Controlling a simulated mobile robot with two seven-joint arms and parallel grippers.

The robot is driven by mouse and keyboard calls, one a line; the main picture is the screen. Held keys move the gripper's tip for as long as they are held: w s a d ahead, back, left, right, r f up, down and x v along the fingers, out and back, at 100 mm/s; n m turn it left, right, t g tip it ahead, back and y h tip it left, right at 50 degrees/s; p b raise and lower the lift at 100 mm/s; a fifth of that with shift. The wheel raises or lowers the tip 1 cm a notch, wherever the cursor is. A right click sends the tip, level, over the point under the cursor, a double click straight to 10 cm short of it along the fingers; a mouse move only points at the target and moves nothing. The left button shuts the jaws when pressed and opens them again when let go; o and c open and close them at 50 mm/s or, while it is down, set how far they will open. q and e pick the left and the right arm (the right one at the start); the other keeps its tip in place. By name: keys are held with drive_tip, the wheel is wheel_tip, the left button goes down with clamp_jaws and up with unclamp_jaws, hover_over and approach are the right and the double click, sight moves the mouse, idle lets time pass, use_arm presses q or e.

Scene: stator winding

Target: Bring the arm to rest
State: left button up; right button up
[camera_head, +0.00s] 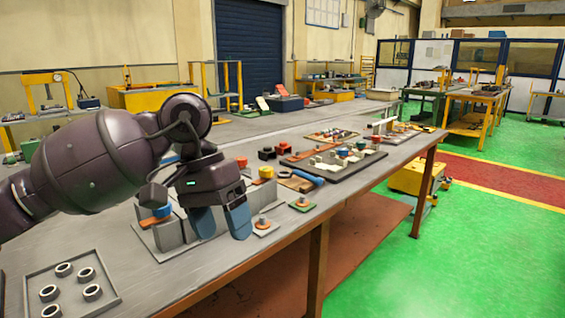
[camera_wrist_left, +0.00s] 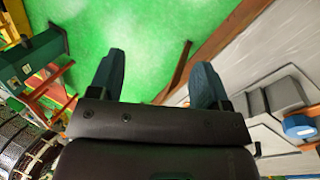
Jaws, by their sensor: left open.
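My left arm comes in from the left in the head view. My left gripper (camera_head: 222,222) is open and empty, its two blue fingers pointing down above the front part of the grey workbench (camera_head: 180,275). It hides part of a grey block fixture (camera_head: 168,232) with a blue ring. In the left wrist view, the open fingers of the gripper (camera_wrist_left: 158,85) are apart with green floor and the bench edge behind them. The fixture with its blue and white part (camera_wrist_left: 299,126) shows at the right there. My right gripper is not in view.
A tray with several dark rings (camera_head: 72,285) lies at the bench's near left. A small plate with an orange part (camera_head: 264,226) sits right of the gripper. A dark tray of parts (camera_head: 335,160) lies further back. Green floor (camera_head: 470,250) is open at the right.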

use_arm(q)
drive_tip(key=s+d+f+n+g+h+p, duration=0.4)
drive_tip(key=s+d+n+h, duration=0.5)
drive_tip(key=n+h, duration=0.5)
drive_tip(key=s+a+f+m+t+y+p, duration=0.15)
drive_tip(key=a+f+m+t+y, duration=0.3)
drive_tip(key=a+m+t, duration=0.6)
drive_tip(key=s+a+f+m+t+y+p, duration=0.1)
drive_tip(key=a+f+m+t+y+p, duration=0.3)
drive_tip(key=m+t, duration=1.2)
drive_tip(key=s+a+f+n+g+y, duration=0.4)
drive_tip(key=s+a+f+n, duration=0.2)
drive_tip(key=s+f+n, duration=0.2)
drive_tip(key=s+a+f+n+g+y, duration=0.4)
drive_tip(key=s+a+f+n+g, duration=0.1)
drive_tip(key=s+f+n, duration=0.4)
wheel_tip(320, 180, down, 2)
drive_tip(key=s+a, duration=0.1)
drive_tip(key=s, duration=0.1)
drive_tip(key=shift+s+a+f+p, duration=0.15)
drive_tip(key=shift+s+a+p, duration=0.15)
drive_tip(key=shift+s+p, duration=0.1)
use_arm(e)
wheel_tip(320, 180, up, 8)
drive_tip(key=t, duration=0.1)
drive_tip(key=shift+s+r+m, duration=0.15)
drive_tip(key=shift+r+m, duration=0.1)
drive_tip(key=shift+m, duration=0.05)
